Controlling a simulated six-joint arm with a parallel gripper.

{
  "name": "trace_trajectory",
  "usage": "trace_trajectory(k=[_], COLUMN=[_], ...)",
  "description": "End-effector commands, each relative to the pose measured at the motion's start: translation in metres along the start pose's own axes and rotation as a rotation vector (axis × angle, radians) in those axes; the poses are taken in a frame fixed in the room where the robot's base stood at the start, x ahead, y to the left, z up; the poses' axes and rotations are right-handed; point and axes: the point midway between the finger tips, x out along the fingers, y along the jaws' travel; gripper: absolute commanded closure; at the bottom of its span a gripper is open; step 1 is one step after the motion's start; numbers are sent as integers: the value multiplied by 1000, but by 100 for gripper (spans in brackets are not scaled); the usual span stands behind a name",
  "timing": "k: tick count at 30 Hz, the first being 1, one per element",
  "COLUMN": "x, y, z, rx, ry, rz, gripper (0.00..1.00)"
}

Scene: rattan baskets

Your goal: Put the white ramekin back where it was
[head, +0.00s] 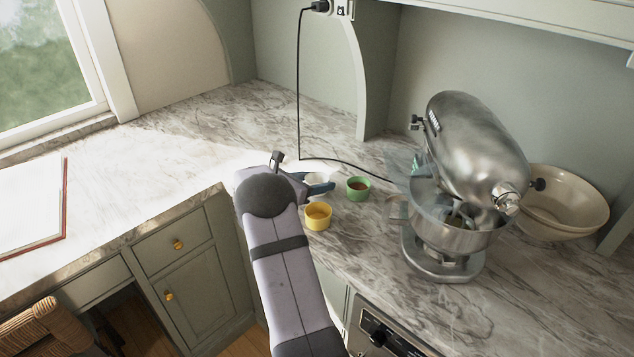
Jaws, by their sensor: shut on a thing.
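The white ramekin (315,178) shows in the head view as a small pale shape at my gripper, partly hidden by a dark blue finger. My gripper (325,183) is shut on it, over the marble counter near the corner. I cannot tell whether the ramekin touches the counter or hangs just above it. A green ramekin (358,189) with dark reddish contents stands just right of my gripper. A yellow ramekin (318,217) stands just in front of it.
A metal stand mixer (475,150) with its bowl stands to the right, with cream bowls (565,205) behind it. A black cord (300,90) runs from the wall socket down across the counter behind my gripper.

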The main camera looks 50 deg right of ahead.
Motion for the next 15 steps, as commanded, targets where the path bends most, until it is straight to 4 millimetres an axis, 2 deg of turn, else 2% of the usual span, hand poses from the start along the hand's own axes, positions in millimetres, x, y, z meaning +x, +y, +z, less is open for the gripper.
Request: trace_trajectory(k=[15], x=[4], y=[0], z=[-10], rx=[2], ry=[-2], rz=[1], gripper=[73])
